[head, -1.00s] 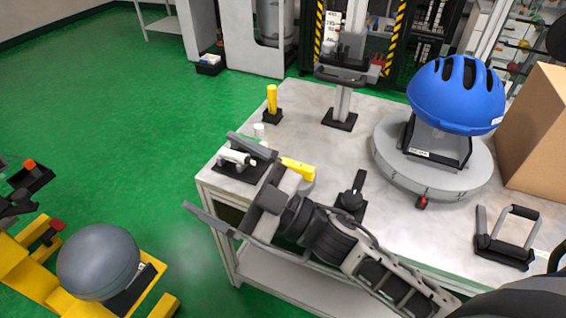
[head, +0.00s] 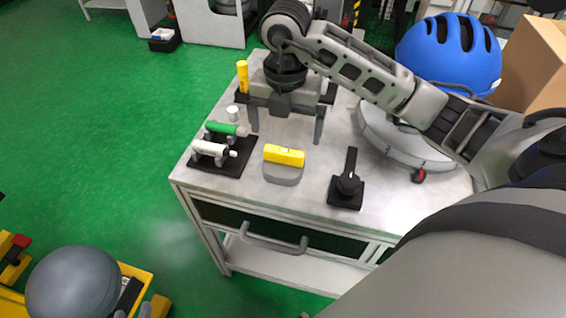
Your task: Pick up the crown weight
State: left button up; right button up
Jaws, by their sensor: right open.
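No thing is plainly marked as the crown weight, and I cannot tell which one it is. One candidate is a yellow block on a rounded grey base (head: 284,158), near the front of the bench. My right gripper (head: 286,137) is open above the bench behind this block, fingers pointing down, with nothing seen between them. A small white cylinder (head: 233,113) stands left of the gripper. A green and a white cylinder lie in a black holder (head: 222,168) at the bench's left corner. My left gripper is not in view.
A black lever on a square base (head: 346,190) stands right of the yellow block. A yellow post (head: 242,76) stands behind left. A drawer handle (head: 272,243) juts from the bench front.

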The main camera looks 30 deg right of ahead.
aim_at(284, 150)
notch_tip(284, 150, down, 5)
jog(key=shift+r, duration=0.15)
jog(key=shift+w+d+f, duration=0.1)
jog(key=shift+w+f, duration=0.15)
jog(key=shift+f, duration=1.25)
jog(key=shift+w+d+f, duration=0.1)
jog(key=shift+w+f, duration=0.1)
jog(key=shift+f, duration=1.25)
jog(key=shift+w+r, duration=0.1)
jog(key=shift+r, duration=0.05)
jog(key=c, duration=1.6)
jog(key=shift+r, duration=0.15)
